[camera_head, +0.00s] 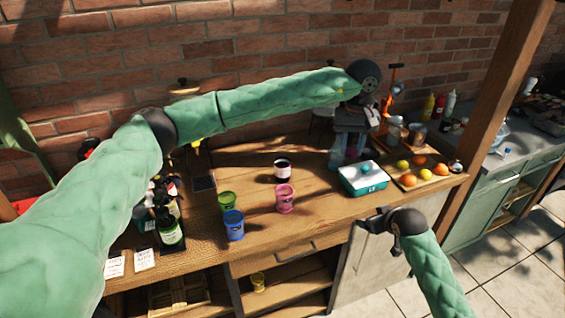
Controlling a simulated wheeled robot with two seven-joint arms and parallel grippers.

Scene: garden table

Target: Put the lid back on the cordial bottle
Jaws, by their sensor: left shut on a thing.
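My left arm reaches across the table from the left. My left gripper (349,142) points down near the back right of the table, among bottle-like shapes. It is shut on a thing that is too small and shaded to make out. A translucent bluish and pink bottle shape (337,154) stands just below and beside it; I cannot tell for sure whether it is the cordial bottle. The lid cannot be made out. My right gripper (368,222) is at the table's front right edge, away from these bottles; its fingers are too small to judge.
A teal and white box (363,179) stands just in front of the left gripper. A wooden tray (437,182) with fruit is to its right. Dark bottles (171,232) crowd the left.

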